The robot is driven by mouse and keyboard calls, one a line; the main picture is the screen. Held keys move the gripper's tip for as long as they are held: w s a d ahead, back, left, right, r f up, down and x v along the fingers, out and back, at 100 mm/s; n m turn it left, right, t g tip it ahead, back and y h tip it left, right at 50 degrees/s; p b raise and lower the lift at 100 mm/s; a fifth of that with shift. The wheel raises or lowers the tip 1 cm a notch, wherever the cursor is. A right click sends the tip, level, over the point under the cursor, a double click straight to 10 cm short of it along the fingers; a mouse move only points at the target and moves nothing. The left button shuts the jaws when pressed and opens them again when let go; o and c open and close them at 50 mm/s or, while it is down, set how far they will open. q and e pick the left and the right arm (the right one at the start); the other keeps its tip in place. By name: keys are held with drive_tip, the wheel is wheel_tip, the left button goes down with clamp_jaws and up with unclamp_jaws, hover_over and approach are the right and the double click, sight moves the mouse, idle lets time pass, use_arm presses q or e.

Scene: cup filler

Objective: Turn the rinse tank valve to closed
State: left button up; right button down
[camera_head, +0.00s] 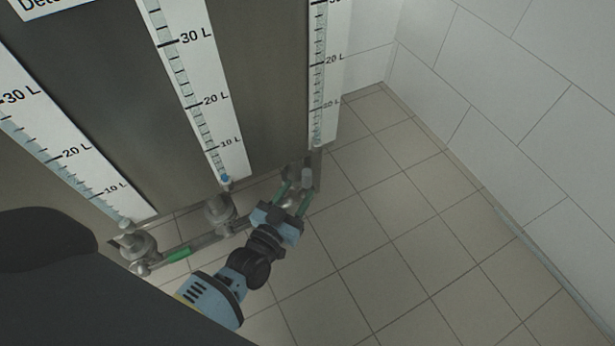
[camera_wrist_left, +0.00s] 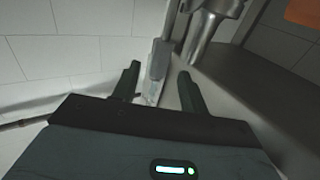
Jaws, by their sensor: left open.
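The valve at the right end of the tank row (camera_head: 308,177) is grey metal, low on the tank's front, and partly hidden by my gripper. No readable label shows which tank is the rinse tank. My left gripper (camera_head: 293,197) is at this valve with its green fingers open. In the left wrist view, a flat grey lever (camera_wrist_left: 159,68) stands between the two open fingers of the gripper (camera_wrist_left: 158,74), with a gap visible on each side. A metal valve pipe (camera_wrist_left: 206,28) is beyond it. Whether a finger touches the lever, I cannot tell. My right gripper is not in view.
A middle valve (camera_head: 220,211) and a left valve (camera_head: 137,243) are close by, with a green handle (camera_head: 178,254) between them. The steel tank front (camera_head: 255,80) carries litre scales. Tiled floor (camera_head: 390,230) is free to the right, up to a white wall (camera_head: 500,110).

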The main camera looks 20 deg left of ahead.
sight(304, 182)
use_arm(q)
drive_tip(key=w+b, duration=0.1)
drive_tip(key=w, duration=0.3)
drive_tip(key=shift+d+b, duration=0.15)
drive_tip(key=shift+b, duration=0.15)
drive_tip(key=shift+w, duration=0.75)
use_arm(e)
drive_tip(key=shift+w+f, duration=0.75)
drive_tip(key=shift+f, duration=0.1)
use_arm(q)
drive_tip(key=shift+c, duration=0.2)
drive_tip(key=c, duration=0.5)
clamp_jaws()
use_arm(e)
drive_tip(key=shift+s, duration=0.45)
